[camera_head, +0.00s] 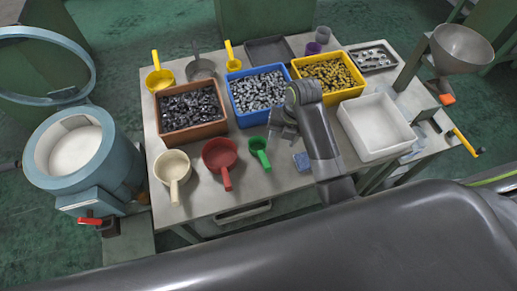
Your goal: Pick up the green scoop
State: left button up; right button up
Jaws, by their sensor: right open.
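The green scoop (259,148) lies on the grey table, near its front edge, with its handle pointing toward me. A red scoop (220,156) lies just left of it. My right arm comes up from the front of the table, and my right gripper (278,127) is open, above and a little to the right of the green scoop. It looks empty and apart from the scoop, though its fingers are small and dark here. My left gripper is not in view.
A cream scoop (172,168) lies farther left. Brown (193,130), blue (240,119) and yellow (353,93) bins of small parts stand behind. A white tray (349,128) is at the right. A small blue block (301,161) lies right of the green scoop.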

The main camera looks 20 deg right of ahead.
notch_tip(320, 180, up, 3)
jog(key=w+a+n, duration=0.2)
jog(key=n, duration=0.2)
jog(key=b, duration=0.7)
send_near(264, 157)
jog(key=f, duration=0.4)
jog(key=f+p, duration=0.1)
jog(key=shift+w+a+f, duration=0.1)
jog(key=shift+a, duration=0.15)
jog(key=shift+a+f+p, duration=0.2)
jog(key=shift+a+f, duration=0.05)
jog(key=shift+f, duration=0.75)
jog(key=shift+a+f+p, duration=0.2)
jog(key=shift+a+f, duration=0.05)
jog(key=shift+f, duration=0.8)
jog(key=shift+a+f+p, duration=0.2)
jog(key=shift+f, duration=0.8)
grip_shut()
jog(key=shift+r, duration=0.15)
notch_tip(264, 157, up, 10)
jog(key=shift+f+b, duration=0.1)
jog(key=shift+b, duration=0.3)
